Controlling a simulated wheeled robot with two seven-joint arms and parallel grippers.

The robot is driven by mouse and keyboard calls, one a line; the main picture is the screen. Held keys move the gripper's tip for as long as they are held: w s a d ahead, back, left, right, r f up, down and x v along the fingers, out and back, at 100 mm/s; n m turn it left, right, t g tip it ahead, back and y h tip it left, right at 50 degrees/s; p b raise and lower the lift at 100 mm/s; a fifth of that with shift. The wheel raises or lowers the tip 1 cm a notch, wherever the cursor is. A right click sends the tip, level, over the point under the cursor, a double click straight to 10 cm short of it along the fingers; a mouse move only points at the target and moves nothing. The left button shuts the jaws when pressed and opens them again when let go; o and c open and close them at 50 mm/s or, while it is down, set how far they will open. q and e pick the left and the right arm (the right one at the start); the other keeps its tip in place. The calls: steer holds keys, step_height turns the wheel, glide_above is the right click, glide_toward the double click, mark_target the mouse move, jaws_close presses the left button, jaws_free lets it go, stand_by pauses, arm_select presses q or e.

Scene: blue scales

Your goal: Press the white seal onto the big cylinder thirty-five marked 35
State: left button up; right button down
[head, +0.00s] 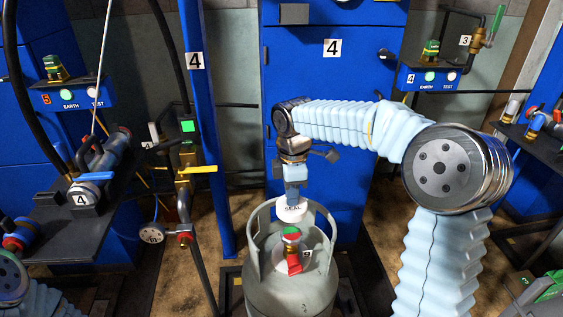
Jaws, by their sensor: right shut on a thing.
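The big grey cylinder (262,289) stands upright at the bottom centre, with a collar ring around its top. Its valve (291,240) has a green and red top and a red part below. The number 35 does not show. My left arm shows only in part at the lower left; its gripper is out of view.
Blue posts and panels marked 4 (332,48) stand behind. A dark shelf (60,232) at left carries a small cylinder marked 4 (92,184). A hose and a yellow-handled valve (198,169) hang left of centre. Another shelf (535,145) is at right.

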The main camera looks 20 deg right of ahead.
steer(key=shift+w+d, duration=0.15)
steer(key=shift+d, duration=0.05)
steer(key=b, duration=0.5)
glide_above(292, 233)
steer(key=shift+f, duration=3.75)
steer(key=shift+a+f, duration=0.1)
steer(key=shift+f, duration=0.25)
steer(key=shift+r+p, duration=0.1)
steer(key=shift+p, duration=0.35)
steer(key=shift+f+b, duration=1)
steer(key=shift+f, duration=0.7)
steer(key=c, duration=1.2)
jaws_free()
